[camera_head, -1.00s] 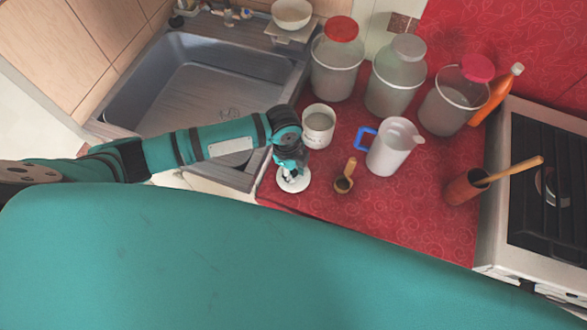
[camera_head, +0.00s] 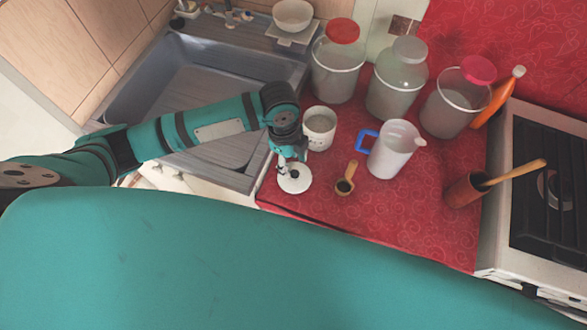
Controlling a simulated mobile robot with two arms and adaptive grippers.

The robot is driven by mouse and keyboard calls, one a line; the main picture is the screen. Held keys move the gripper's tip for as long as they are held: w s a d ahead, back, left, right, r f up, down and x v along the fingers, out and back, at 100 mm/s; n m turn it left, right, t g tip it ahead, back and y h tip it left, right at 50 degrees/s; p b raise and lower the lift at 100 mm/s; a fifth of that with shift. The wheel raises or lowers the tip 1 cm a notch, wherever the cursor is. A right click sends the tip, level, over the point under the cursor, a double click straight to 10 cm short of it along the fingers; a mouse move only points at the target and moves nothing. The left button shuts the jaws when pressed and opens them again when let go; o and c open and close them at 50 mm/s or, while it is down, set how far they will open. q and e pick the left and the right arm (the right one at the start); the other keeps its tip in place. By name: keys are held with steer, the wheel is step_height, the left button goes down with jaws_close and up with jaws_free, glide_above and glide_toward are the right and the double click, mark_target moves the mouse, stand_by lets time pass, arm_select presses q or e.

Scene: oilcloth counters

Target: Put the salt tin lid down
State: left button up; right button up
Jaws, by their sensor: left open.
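The salt tin lid (camera_head: 296,184) is a white disc lying on the red patterned counter (camera_head: 400,222), close to its front left corner. My left gripper (camera_head: 286,168) is open just above the back left part of the lid, pointing down. At this size I cannot tell whether a fingertip still touches it. A white open tin (camera_head: 320,127), with pale contents, stands behind the lid and is likely the salt tin. My right gripper is not in view.
A wooden scoop (camera_head: 346,178) lies right of the lid, then a white jug (camera_head: 391,150) with a blue handle. Several big jars (camera_head: 398,85) stand behind. The sink (camera_head: 190,85) is on the left, a stove (camera_head: 545,190) on the right. Counter in front of the jug is clear.

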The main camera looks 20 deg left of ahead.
arm_select(q)
steer(key=r, duration=0.5)
steer(key=shift+w+a+r, duration=0.1)
steer(key=shift+a, duration=0.2)
